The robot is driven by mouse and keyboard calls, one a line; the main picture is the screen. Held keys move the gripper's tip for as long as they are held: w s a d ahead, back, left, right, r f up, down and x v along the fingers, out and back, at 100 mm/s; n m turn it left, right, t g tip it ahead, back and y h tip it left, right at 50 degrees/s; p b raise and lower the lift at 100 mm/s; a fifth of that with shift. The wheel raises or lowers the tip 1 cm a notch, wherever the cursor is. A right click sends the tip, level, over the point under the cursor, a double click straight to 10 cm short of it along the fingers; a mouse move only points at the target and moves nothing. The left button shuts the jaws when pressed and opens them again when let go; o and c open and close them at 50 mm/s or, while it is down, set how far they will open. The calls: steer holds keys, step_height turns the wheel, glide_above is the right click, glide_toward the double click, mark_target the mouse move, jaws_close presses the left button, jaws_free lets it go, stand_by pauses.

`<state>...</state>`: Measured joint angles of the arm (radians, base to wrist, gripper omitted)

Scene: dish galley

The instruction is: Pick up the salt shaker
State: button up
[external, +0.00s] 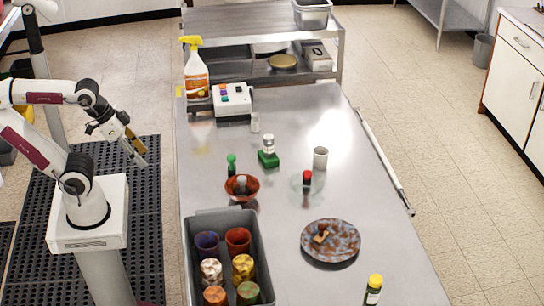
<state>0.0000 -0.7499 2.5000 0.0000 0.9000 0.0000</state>
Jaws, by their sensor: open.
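My gripper (136,146) is open and empty at the left, over the black floor mat and off the table's left edge. It is apart from everything on the table. Several small pieces could be the salt shaker, and I cannot tell which from their size here. A white, grey-topped one (268,141) stands on a green block (269,159). A pale one (254,122) stands in front of the button box. A grey-topped one (241,184) is in a brown bowl (242,197), its lower part hidden.
A spray bottle (196,76) and button box (232,99) stand at the back left. A grey bin (263,250) of cups is front left. A plate (330,241), a metal cup (320,158), a red-topped piece (307,179) and a yellow-capped bottle (373,290) are further right.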

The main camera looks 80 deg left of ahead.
steer(key=shift+c, duration=0.3)
stand_by(0.4)
steer(key=w+a+f+n+t+y, duration=0.15)
steer(key=w+a, duration=0.35)
steer(key=w, duration=0.9)
steer(key=w+a+n+t+y, duration=0.1)
steer(key=w+a+n+t, duration=0.3)
steer(key=w, duration=1)
steer(key=w+a+f+y, duration=0.1)
steer(key=w+a+f, duration=0.25)
steer(key=a, duration=0.25)
steer(key=w+a+f+y, duration=0.2)
steer(key=w+a, duration=0.2)
steer(key=a, duration=0.2)
steer(key=n+y, duration=0.4)
steer(key=y, duration=0.1)
glide_toward(255, 122)
steer(key=shift+m+g, duration=0.25)
steer(key=shift+g, duration=0.1)
steer(key=a, duration=0.1)
steer(key=w+a+r, duration=0.1)
steer(key=a+r, duration=0.1)
steer(key=shift+w+a, duration=0.2)
steer(key=shift+a, duration=0.2)
steer(key=shift+x, duration=1.25)
